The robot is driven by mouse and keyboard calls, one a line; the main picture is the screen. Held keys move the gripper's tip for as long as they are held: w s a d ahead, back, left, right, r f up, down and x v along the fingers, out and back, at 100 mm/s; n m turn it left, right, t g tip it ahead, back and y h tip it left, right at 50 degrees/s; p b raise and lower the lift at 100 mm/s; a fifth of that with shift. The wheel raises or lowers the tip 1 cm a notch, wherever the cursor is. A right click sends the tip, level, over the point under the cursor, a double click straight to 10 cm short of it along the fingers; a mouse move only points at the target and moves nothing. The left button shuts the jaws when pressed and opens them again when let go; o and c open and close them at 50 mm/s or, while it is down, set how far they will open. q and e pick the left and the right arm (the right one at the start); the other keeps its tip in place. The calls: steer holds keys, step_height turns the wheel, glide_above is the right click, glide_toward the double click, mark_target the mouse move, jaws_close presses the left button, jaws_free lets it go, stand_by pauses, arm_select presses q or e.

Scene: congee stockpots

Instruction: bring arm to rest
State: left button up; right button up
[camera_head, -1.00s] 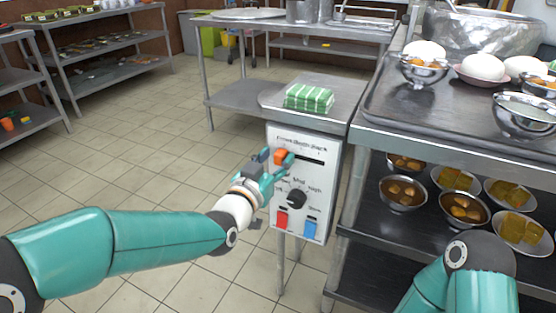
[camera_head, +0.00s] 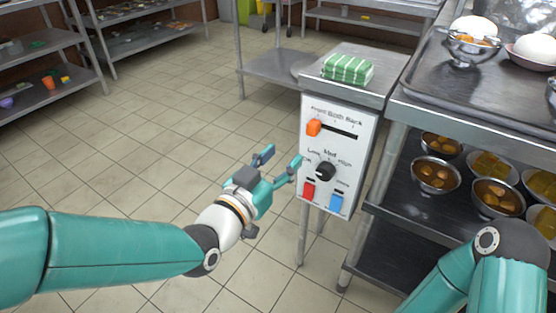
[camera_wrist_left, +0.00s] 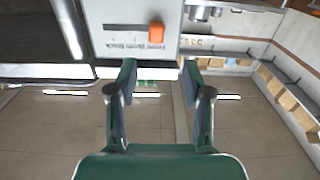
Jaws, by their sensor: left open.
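My left gripper (camera_head: 281,163) is open and empty, held in front of and to the left of the white control panel (camera_head: 347,154) in the head view. Its fingers are apart from the panel. The panel has an orange slider (camera_head: 314,127) at the left end of its slot, a black knob (camera_head: 325,170), a red switch (camera_head: 308,190) and a blue switch (camera_head: 336,203). In the left wrist view the open fingers (camera_wrist_left: 158,78) frame empty space, with the orange slider (camera_wrist_left: 156,32) beyond them. My right arm shows at the lower right; its gripper is outside the view.
A folded green-striped cloth (camera_head: 347,69) lies on the steel stand above the panel. To the right, a steel table (camera_head: 484,105) carries bowls, with several more food bowls on its lower shelf (camera_head: 455,214). Open tiled floor (camera_head: 170,140) lies to the left.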

arm_select(q)
steer(key=shift+s+a, duration=0.1)
steer(key=shift+s, duration=0.1)
stand_by(0.3)
steer(key=a+f+n+g+y+p, duration=0.1)
steer(key=a+f+n+g+y, duration=0.2)
steer(key=f, duration=1)
steer(key=a+f+n+g+y+p, duration=0.1)
steer(key=a+f+g, duration=0.35)
steer(key=f, duration=0.85)
steer(key=s+f+n+g+p, duration=0.1)
steer(key=s+f+n+g, duration=0.2)
steer(key=s+f+g, duration=1.05)
steer(key=s+r+t+p, duration=0.2)
steer(key=r+p, duration=0.9)
steer(key=p, duration=0.1)
steer(key=s+r+t+p, duration=0.1)
steer(key=s+r+p, duration=0.2)
steer(key=r+p, duration=0.9)
steer(key=s+r+t+p, duration=0.2)
steer(key=s+r+p, duration=0.1)
steer(key=r+p, duration=0.9)
steer(key=shift+a+t+p, duration=0.3)
steer(key=shift+a+p, duration=0.1)
steer(key=shift+p, duration=0.7)
